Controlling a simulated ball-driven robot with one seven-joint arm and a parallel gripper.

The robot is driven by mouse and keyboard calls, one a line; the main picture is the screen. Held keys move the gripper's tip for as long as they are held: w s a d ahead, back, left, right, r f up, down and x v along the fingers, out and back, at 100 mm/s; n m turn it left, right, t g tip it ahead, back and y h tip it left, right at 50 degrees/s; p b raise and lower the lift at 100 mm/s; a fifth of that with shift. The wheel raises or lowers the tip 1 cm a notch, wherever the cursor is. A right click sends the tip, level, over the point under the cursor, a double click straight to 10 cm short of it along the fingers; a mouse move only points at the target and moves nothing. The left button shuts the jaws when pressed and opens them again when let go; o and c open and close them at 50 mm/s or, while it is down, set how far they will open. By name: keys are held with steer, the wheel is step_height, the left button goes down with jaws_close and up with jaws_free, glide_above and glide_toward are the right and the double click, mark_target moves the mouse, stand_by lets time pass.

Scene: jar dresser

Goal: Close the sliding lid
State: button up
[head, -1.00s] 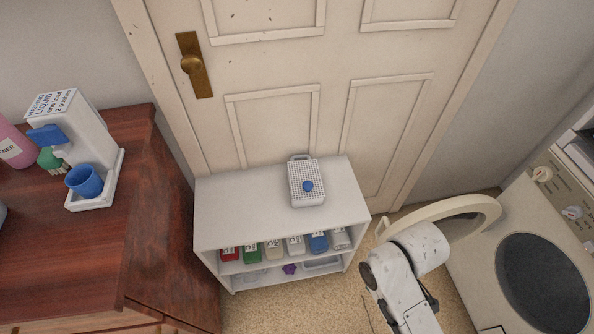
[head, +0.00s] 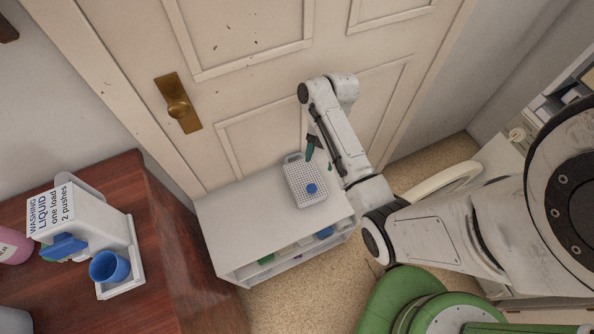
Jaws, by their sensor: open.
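My gripper (head: 309,153) is over the far end of the box, pointing down, with a dark green finger showing. It is open and holds nothing that I can see. I cannot tell whether it touches the box. My arm hides part of the area to the right of the box.
A wooden dresser (head: 150,215) stands at the left with a washing liquid dispenser (head: 85,225) and a blue cup (head: 109,267). A panelled door (head: 250,75) stands close behind the shelf. A washer with a round open door (head: 440,182) is at the right. The shelf top left of the box is clear.

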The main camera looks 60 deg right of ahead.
mark_target(312, 188)
steer(key=b+x, duration=0.1)
steer(key=x, duration=0.9)
steer(key=shift+w+a+f, duration=0.1)
steer(key=shift+w+f, duration=0.05)
steer(key=shift+f, duration=0.1)
jaws_close()
stand_by(0.4)
